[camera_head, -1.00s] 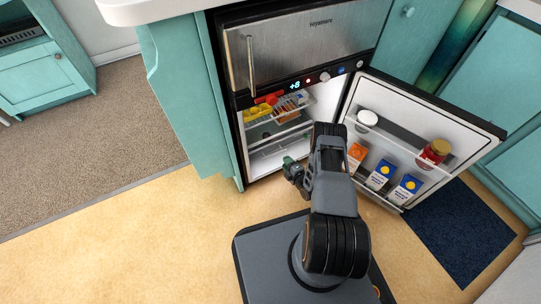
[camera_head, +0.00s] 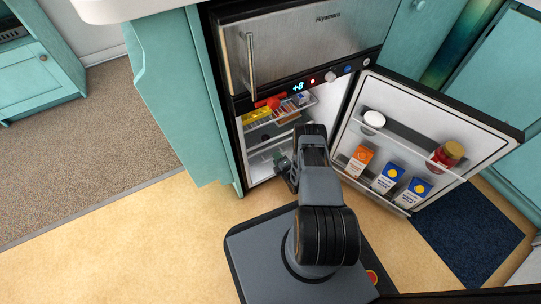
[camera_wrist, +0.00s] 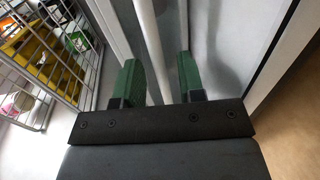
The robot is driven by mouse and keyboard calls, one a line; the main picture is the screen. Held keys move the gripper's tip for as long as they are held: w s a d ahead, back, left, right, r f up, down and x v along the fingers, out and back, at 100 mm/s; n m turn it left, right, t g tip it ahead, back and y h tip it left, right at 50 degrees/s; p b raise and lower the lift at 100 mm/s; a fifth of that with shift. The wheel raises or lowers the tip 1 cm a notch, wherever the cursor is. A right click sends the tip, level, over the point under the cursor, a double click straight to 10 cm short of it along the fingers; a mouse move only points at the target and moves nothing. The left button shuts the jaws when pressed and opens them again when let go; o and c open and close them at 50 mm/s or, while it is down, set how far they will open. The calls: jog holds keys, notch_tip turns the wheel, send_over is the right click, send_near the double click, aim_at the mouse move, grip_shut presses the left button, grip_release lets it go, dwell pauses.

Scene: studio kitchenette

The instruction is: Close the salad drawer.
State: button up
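The open fridge (camera_head: 252,172) shows pale, clear-fronted parts low inside, below the wire basket. The salad drawer seems to be among these, but my arm and gripper hide much of it, so I cannot tell how far out it stands. My gripper (camera_head: 283,160), with green fingers, is at the fridge's opening, in front of this lower part. In the wrist view my gripper (camera_wrist: 156,75) has its two fingers spread apart. A pale upright bar (camera_wrist: 146,30) shows between them, and I see no contact with it.
The fridge door (camera_head: 400,130) stands wide open on the right, holding a red-lidded jar (camera_head: 446,155), a white-lidded jar (camera_head: 374,120) and cartons (camera_head: 388,178). A wire basket (camera_wrist: 62,60) with yellow items is left of my gripper. The floor at left is clear.

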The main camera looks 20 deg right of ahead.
jog(key=shift+x, duration=0.75)
jog(key=shift+w+a, duration=0.1)
jog(key=shift+a, duration=0.05)
jog(key=shift+a, duration=0.1)
jog(key=shift+c, duration=0.3)
grip_shut()
